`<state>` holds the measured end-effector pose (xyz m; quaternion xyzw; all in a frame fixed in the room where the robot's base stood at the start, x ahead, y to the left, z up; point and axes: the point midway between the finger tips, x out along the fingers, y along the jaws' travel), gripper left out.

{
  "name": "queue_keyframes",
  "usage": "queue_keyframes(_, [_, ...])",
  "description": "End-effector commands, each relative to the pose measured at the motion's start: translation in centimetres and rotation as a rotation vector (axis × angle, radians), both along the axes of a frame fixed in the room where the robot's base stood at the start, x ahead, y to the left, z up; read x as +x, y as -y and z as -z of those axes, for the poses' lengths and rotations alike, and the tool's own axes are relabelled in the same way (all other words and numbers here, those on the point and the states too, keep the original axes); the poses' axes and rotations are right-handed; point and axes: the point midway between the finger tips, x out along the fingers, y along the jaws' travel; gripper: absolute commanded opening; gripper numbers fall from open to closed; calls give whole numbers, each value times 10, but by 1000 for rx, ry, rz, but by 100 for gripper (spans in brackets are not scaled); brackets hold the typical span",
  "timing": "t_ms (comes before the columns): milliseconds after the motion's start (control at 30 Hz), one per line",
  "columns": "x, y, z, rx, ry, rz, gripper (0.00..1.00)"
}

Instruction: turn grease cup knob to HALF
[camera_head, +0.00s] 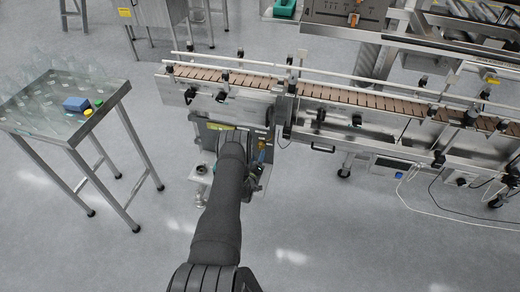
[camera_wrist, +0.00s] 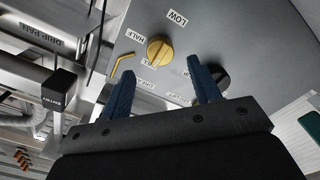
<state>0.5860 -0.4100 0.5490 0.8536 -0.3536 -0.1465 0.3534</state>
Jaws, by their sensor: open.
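In the wrist view a round brass-yellow knob (camera_wrist: 159,50) sits on a grey panel (camera_wrist: 215,25). A LOW label (camera_wrist: 178,17) is above right of it and a HALF label (camera_wrist: 134,38) is to its left. Another label just below it is partly readable. Which label the knob points at is not clear. My gripper (camera_wrist: 160,66) is open, with its two blue fingers reaching toward the panel on either side below the knob. Nothing is between the fingers, and they appear apart from the knob. In the head view my arm hides the knob and jaws.
A black knob (camera_wrist: 218,75) is close by the right finger, partly hidden. A bent brass piece (camera_wrist: 122,62) is left of the yellow knob. A drip pan (camera_wrist: 62,42) is at left. The conveyor (camera_head: 330,88) runs above my arm; a bottle table (camera_head: 55,110) stands left.

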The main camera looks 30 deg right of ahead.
Motion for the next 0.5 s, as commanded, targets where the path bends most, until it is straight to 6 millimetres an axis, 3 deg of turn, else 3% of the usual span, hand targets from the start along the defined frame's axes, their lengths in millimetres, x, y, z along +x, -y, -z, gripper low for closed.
queue_keyframes(200, [26, 27, 0, -2, 2, 0, 57])
queue_keyframes(500, [43, 43, 0, -1, 1, -1, 57])
